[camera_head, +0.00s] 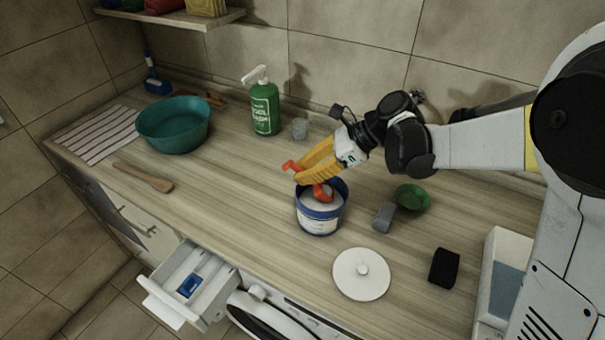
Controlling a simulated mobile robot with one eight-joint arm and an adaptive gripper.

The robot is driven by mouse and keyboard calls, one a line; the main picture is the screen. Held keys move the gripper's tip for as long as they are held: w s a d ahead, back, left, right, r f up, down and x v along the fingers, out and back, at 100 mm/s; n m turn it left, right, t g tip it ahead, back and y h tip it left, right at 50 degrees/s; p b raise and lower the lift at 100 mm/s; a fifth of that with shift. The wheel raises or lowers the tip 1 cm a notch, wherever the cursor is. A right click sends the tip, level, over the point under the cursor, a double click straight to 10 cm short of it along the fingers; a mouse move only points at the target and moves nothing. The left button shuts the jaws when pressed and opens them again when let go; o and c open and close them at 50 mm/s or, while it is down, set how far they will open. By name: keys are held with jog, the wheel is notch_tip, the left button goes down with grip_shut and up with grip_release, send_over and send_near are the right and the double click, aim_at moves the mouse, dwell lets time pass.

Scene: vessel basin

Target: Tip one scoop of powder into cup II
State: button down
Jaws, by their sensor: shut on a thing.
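My gripper (299,175) is low over the blue-rimmed tub (319,226) of white powder. Its yellow fingers are shut on an orange-red scoop (323,193), which shows at the tub's mouth; the fingers hide part of it. I cannot tell how much powder is in the scoop. The tub stands open on the counter, its round white lid (361,274) lying in front to the right. A white drawer (213,297) is pulled out below the counter at lower left, with compartments and a blue piece (190,286) inside. No label for cup II is readable.
A teal basin (174,138), a wooden spoon (143,177) and a green pump bottle (265,108) are to the left. A grey block (384,217), a green bowl (412,198) and a black block (444,267) are to the right. The counter left of the tub is clear.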

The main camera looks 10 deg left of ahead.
aim_at(292, 162)
notch_tip(292, 162, up, 5)
jog(key=p, duration=0.3)
jog(key=shift+a+r+h+p, duration=0.1)
jog(key=shift+a+h+p, duration=0.1)
jog(key=shift+h+p, duration=0.15)
jog(key=a+h+p, duration=0.1)
jog(key=h+p, duration=0.2)
jog(key=shift+s+a+r+h+p, duration=0.15)
jog(key=shift+a+r+h+p, duration=0.2)
jog(key=shift+a+r, duration=0.05)
jog(key=shift+a+r+t+h+p, duration=0.1)
jog(key=shift+a+t+h+p, duration=0.3)
jog(key=shift+h, duration=0.4)
jog(key=shift+a+h, duration=0.2)
jog(key=shift+h, duration=0.6)
